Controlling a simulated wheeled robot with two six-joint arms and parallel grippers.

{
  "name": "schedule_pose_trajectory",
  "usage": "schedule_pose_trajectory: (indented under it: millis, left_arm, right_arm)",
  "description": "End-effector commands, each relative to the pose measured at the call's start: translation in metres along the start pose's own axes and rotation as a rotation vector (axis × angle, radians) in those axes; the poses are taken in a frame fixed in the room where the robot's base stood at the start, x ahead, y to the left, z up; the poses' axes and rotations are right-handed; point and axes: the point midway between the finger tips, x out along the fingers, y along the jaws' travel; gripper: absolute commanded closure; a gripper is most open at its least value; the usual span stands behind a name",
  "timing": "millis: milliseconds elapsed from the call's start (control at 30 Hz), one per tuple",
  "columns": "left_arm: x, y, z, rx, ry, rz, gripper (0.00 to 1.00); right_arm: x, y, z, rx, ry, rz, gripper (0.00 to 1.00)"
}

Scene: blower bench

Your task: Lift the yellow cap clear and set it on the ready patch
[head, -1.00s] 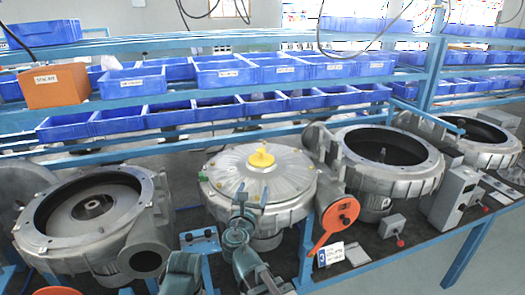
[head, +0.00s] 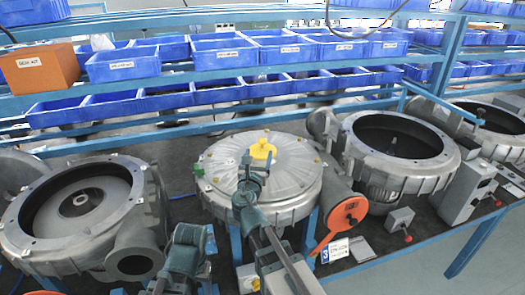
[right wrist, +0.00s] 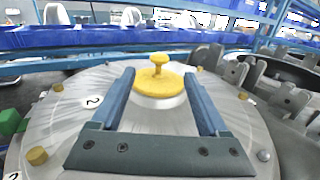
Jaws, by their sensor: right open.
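The yellow cap (head: 262,149), a round flange with a knob, sits at the centre of the round silver blower cover (head: 225,160). In the right wrist view the cap (right wrist: 159,80) lies just beyond and between my finger tips. My right gripper (head: 254,160) is open and empty, over the cover on the near side of the cap; its two blue fingers (right wrist: 160,76) point at the cap. My left gripper (head: 190,236) is low in front of the blower; its jaws are too unclear to read. I cannot pick out the ready patch in either view.
Open blower housings stand at left (head: 80,203) and right (head: 398,145). An orange disc with a handle (head: 347,213) stands at the cover's right, near a numbered card (head: 335,250). Blue bins (head: 125,63) fill the shelves behind. Small yellow knobs (right wrist: 37,156) ring the cover.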

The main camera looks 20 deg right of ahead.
Motion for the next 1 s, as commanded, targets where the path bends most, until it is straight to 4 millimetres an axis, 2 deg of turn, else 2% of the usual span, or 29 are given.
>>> schedule_pose_trajectory:
  millis: [33, 200, 633, 900, 1000]
  left_arm:
    - [0.0, 0.0, 0.0, 0.0, 0.0, 0.0, 0.29]
    - [0.0, 0.0, 0.0, 0.0, 0.0, 0.0, 0.29]
    - [0.001, 0.0, 0.0, 0.0, 0.0, 0.0, 0.29]
    - [0.003, 0.0, 0.0, 0.001, 0.0, 0.0, 0.29]
    - [0.003, 0.0, 0.0, 0.001, 0.0, 0.0, 0.29]
  right_arm:
    - [0.014, 0.002, 0.0, 0.0, 0.0, -0.001, 0.22]
    - [0.036, 0.001, 0.0, 0.0, 0.0, 0.0, 0.22]
    - [0.051, 0.001, -0.001, 0.001, 0.0, 0.0, 0.22]
    - [0.089, 0.002, -0.003, 0.001, 0.0, 0.0, 0.22]
    - [0.097, 0.001, -0.003, 0.001, 0.0, 0.0, 0.22]
